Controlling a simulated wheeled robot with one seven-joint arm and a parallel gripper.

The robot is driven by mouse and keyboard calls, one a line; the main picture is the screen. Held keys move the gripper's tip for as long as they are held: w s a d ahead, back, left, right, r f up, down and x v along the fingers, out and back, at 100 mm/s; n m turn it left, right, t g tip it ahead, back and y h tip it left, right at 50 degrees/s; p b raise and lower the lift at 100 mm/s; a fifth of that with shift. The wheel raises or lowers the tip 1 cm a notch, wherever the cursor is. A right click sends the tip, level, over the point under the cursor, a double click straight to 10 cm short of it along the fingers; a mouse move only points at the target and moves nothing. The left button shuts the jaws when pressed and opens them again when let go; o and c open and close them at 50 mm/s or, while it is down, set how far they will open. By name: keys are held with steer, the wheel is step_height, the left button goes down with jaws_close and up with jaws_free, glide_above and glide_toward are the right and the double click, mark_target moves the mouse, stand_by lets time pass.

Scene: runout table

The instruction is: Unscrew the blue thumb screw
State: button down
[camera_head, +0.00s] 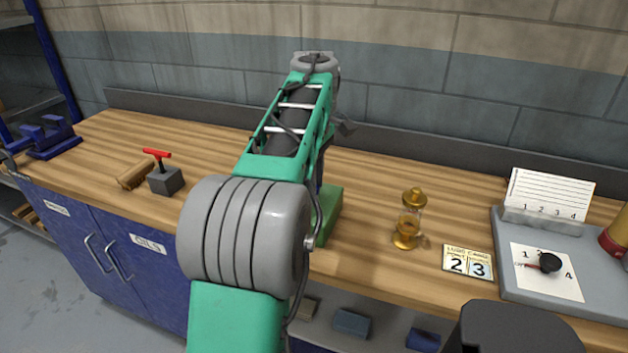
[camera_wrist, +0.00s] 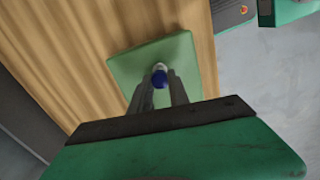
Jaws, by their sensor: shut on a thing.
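The blue thumb screw (camera_wrist: 159,78) shows in the wrist view between the tips of my gripper (camera_wrist: 161,86), above a green block. My gripper is shut on the screw; how far the screw sits in the block cannot be told. The green block (camera_wrist: 180,55) rests on the wooden bench near its front edge. In the head view my arm covers the gripper and the screw, and only the right part of the green block (camera_head: 330,215) shows.
To the right are a brass-and-glass lantern-like piece (camera_head: 410,220), a number card (camera_head: 467,262) and a grey tray (camera_head: 510,285).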

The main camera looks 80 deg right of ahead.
steer(key=n, duration=0.8)
steer(key=shift+n+p, duration=0.3)
steer(key=shift+n, duration=0.1)
steer(key=n, duration=0.3)
steer(key=shift+n, duration=1)
steer(key=shift+n+p, duration=0.4)
steer(key=shift+n, duration=0.7)
steer(key=c, duration=1.3)
jaws_free()
